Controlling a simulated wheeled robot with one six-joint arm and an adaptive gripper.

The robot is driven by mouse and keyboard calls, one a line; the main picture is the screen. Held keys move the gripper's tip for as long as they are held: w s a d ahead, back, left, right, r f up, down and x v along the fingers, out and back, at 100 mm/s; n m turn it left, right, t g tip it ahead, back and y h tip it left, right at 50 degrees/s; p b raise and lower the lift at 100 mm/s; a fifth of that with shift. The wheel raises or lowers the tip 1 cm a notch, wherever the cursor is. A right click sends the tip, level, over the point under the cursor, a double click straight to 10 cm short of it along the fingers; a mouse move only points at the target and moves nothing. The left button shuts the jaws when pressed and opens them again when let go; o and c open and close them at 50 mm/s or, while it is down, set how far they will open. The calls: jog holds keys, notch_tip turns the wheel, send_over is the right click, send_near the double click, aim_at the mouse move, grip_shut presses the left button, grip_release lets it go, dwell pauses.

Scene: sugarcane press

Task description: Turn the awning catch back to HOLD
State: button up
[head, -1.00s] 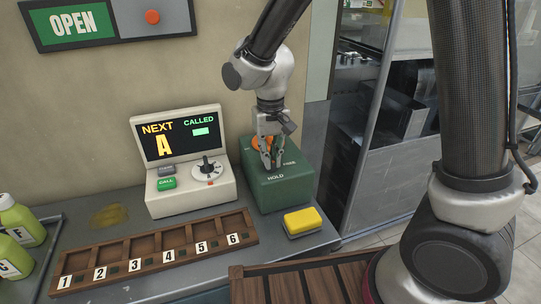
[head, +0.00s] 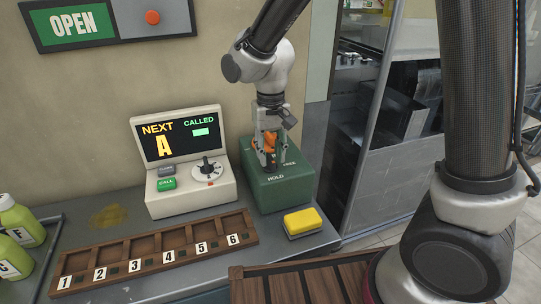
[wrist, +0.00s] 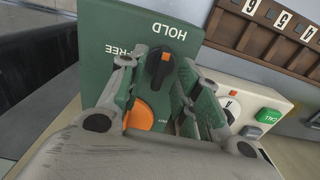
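The awning catch is a green box (head: 290,190) on the counter, lettered HOLD and FREE. In the wrist view the mark points toward the HOLD lettering, away from FREE. My gripper (head: 269,158) is over the box, pointing down. In the wrist view my gripper (wrist: 163,62) has one finger on each side of the handle, with narrow gaps; it looks open. The fingers partly hide the orange part and some lettering.
A number display with a dial (head: 186,165) stands close left of the box. A yellow sponge (head: 303,222) lies in front of it. A wooden numbered rack (head: 150,253) runs along the counter. Bottles (head: 20,225) stand at far left. A glass partition (head: 375,120) is to the right.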

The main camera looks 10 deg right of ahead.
aim_at(271, 158)
notch_tip(271, 158, up, 10)
jog(key=shift+r, duration=0.25)
dwell(0.3)
